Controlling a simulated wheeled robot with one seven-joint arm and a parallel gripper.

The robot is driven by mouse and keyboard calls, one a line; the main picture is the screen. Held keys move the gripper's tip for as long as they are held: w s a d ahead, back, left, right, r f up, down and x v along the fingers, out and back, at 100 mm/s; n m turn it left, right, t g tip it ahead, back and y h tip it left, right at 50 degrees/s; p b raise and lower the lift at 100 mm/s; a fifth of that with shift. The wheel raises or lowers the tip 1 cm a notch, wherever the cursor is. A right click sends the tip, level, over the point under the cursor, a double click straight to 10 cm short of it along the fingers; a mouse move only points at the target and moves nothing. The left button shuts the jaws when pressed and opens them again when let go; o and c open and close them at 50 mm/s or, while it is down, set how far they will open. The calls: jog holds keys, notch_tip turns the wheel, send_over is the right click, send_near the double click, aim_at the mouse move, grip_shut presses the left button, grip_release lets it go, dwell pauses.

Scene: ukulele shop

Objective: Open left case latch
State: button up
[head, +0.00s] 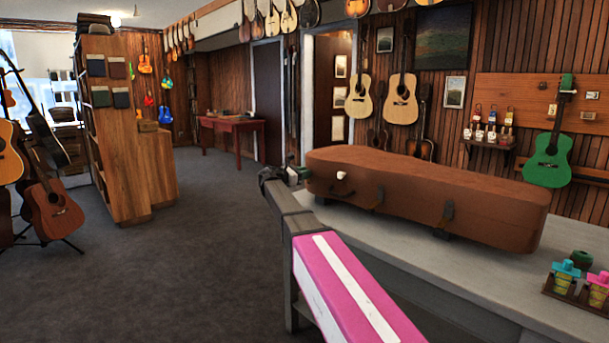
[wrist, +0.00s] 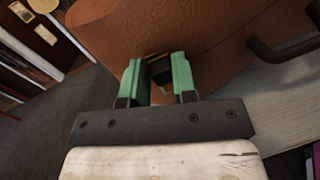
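A brown guitar case (head: 430,190) lies closed on the grey counter; its side also fills much of the wrist view (wrist: 215,30). My gripper (head: 298,174) is at the case's left end in the head view. In the wrist view its two green fingers (wrist: 157,62) are apart and point at the case side. A small dark latch with a brassy edge (wrist: 160,73) shows between them; I cannot tell whether they touch it. Another dark latch (head: 446,214) is farther right on the case front.
A dark handle (wrist: 285,47) sticks out from the case right of my fingers. The grey counter (head: 480,265) has small colourful items in a holder (head: 578,290) at its right.

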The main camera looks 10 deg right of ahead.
jog(key=shift+s+f, duration=0.15)
jog(key=shift+s, duration=0.1)
jog(key=shift+s+a+f+m+t+h, duration=0.25)
jog(key=shift+f+m+h, duration=0.3)
jog(key=shift+h, duration=0.9)
jog(key=shift+s+a+f+m+t+h, duration=0.2)
jog(key=shift+a+f+m+h, duration=0.25)
jog(key=shift+h, duration=0.95)
jog(key=shift+s+a+f+m+t+h, duration=0.25)
jog(key=shift+f+m+h, duration=0.3)
jog(key=shift+h, duration=0.9)
jog(key=shift+s+g, duration=0.1)
jog(key=shift+g, duration=0.2)
jog(key=shift+r, duration=0.1)
